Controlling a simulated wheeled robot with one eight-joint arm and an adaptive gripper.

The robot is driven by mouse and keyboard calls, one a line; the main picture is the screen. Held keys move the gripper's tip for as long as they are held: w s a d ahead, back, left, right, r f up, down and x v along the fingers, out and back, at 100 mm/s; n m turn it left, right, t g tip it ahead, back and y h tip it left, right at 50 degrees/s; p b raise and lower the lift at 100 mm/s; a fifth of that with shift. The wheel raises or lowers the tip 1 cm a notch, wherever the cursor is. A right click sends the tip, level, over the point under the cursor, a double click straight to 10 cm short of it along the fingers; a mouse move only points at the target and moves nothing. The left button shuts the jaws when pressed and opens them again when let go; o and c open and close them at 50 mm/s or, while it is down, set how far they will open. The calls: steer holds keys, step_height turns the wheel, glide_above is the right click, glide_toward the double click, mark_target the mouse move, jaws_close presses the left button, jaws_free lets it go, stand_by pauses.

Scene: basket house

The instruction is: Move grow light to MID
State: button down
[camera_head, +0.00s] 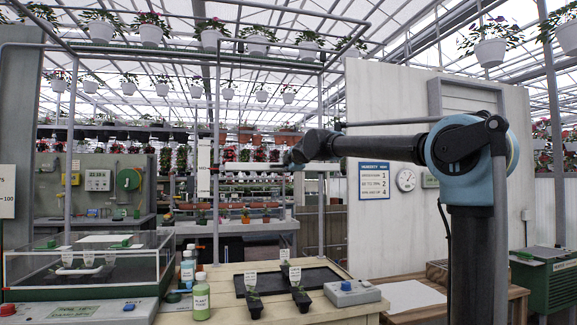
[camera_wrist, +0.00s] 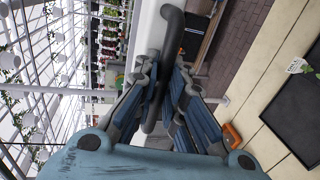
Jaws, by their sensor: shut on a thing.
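In the wrist view my gripper (camera_wrist: 166,88) is shut on a dark grey curved bar (camera_wrist: 172,38), which runs down between its blue, ribbed fingers. I cannot tell for sure whether this bar is part of the grow light. In the head view my gripper (camera_head: 292,158) is small and reaches left at the middle, above the bench. A tall white strip (camera_head: 203,168) with small lettering, perhaps MID, stands on the upright pole (camera_head: 217,200) to its left. The grow light itself is hard to make out among the thin rails there.
A clear-walled case (camera_head: 130,265) stands at left. A white wall panel (camera_head: 385,100) is behind my arm.

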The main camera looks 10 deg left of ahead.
steer(key=c, duration=1.7)
jaws_free()
steer(key=shift+o, duration=0.2)
steer(key=v, duration=1.2)
steer(key=shift+d+f, duration=0.1)
steer(key=shift+d, duration=0.05)
